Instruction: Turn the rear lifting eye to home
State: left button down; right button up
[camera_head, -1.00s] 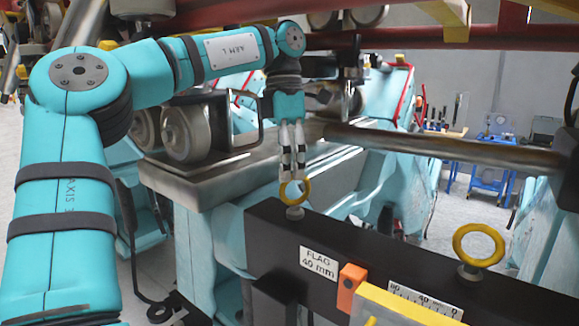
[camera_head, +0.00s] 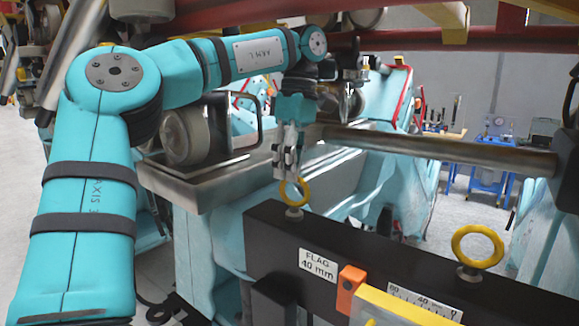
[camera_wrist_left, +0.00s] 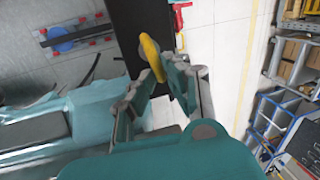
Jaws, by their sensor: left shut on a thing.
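A yellow lifting eye (camera_head: 307,192) stands upright on a short metal stud on the black beam (camera_head: 262,236), at its far left end. A second yellow lifting eye (camera_head: 499,246) stands on the same beam nearer the right, with nothing touching it. My left gripper (camera_head: 287,176) points down and is shut on the top of the left eye. The fingers hide a little of its upper rim. In the left wrist view, the eye (camera_wrist_left: 152,58) shows nearly edge-on between the fingertips (camera_wrist_left: 159,70). My right gripper is not in view.
A white "FLAG 40 mm" label (camera_head: 318,264), an orange block (camera_head: 349,284) and a yellow bar with a scale sit on the beam's front. A thick metal rod (camera_head: 440,148) runs behind the eyes. A wheeled carriage (camera_head: 186,135) stands behind my arm.

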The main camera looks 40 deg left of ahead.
pick_arm(q)
jog(key=shift+w+r+m, duration=0.15)
jog(key=shift+m, duration=0.65)
jog(key=c, duration=1.4)
grip_release()
jog(key=shift+o, duration=0.2)
